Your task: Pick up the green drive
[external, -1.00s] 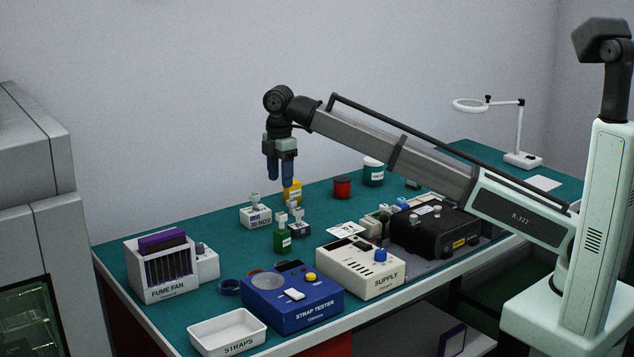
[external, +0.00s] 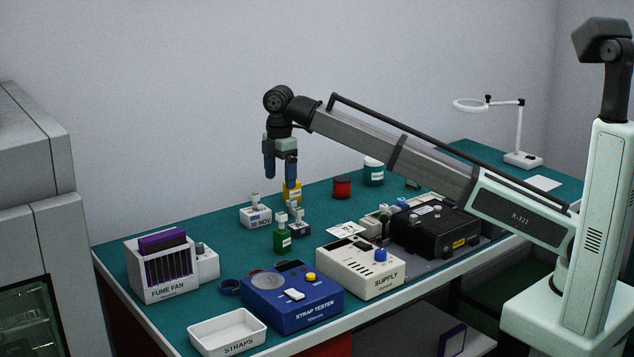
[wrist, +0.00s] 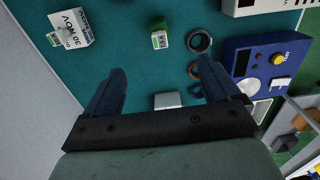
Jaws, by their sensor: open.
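The green drive (external: 283,240) stands upright on the teal mat, with a white label and a pale handle on top. It also shows in the wrist view (wrist: 159,40), beyond the fingertips near the top edge. My gripper (external: 281,182) hangs pointing down in the air above the bench, higher than the drive and apart from it. Its two blue fingers are spread and nothing is between them; they also show in the wrist view (wrist: 162,72).
Close to the drive are a dark drive (external: 299,229), a yellow one (external: 292,191) and the white "30 NOV" block (external: 256,217). The blue strap tester (external: 292,300) and white supply (external: 360,272) stand in front.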

